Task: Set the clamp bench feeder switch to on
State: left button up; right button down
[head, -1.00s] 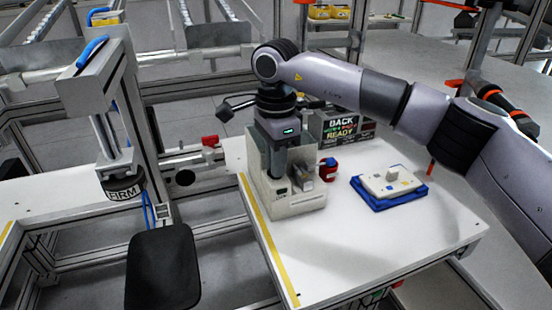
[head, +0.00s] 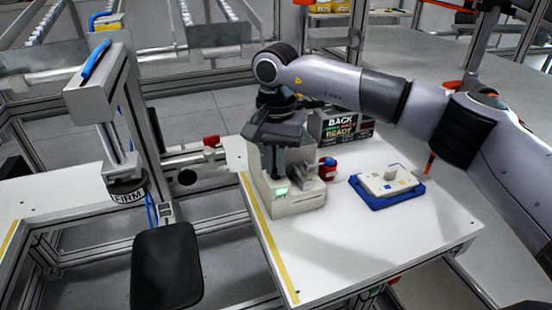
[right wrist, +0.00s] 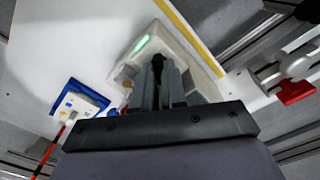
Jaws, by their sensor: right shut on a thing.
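The feeder, a beige box (head: 298,207), stands on the left part of the white table, with a small green light (head: 281,191) lit on its front. The light also shows in the right wrist view (right wrist: 141,43). My right gripper (head: 275,172) points down into the top of the feeder. In the right wrist view its fingers (right wrist: 162,78) are close together on a dark switch lever (right wrist: 158,66), mostly hidden between them. The switch's exact position is hidden by the fingers. My left gripper is not in view.
A blue tray with a white block (head: 388,184) lies on the table to the right. A red and blue item (head: 327,168) and a sign box (head: 341,125) stand close behind the feeder. A clamp post with a FIRM label (head: 128,192) stands at left. The table's front right is clear.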

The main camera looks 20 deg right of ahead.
jog(key=n, duration=0.6)
jog(key=shift+n, duration=0.3)
dwell(0.5)
jog(key=c, duration=1.5)
grip_release()
jog(key=shift+o, duration=0.2)
jog(key=shift+r, duration=3.65)
